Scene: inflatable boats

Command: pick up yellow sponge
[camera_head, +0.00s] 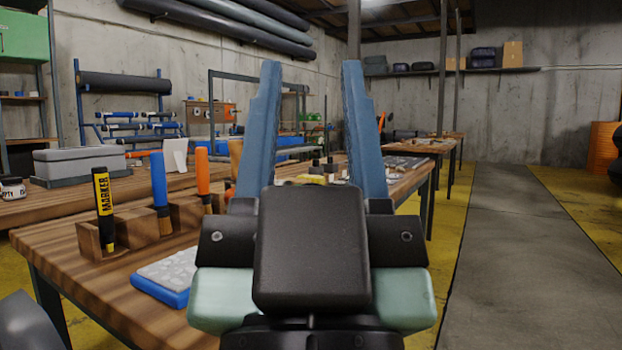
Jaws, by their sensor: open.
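My gripper (311,70) points forward in the middle of the view, its two blue fingers wide apart and nothing held between them. A small yellow thing (312,179), possibly the yellow sponge, shows low between the fingers on the wooden workbench (105,292). It lies farther off than the fingers. My gripper's dark body hides its lower part, so I cannot tell its full shape.
A wooden holder (137,231) with a marker (104,205), a blue-handled brush (158,180) and an orange-handled brush (203,172) stands left on the bench. A blue-and-grey pad (168,276) lies nearer. Small dark bottles (331,165) stand beyond. The grey walkway (515,240) at right is clear.

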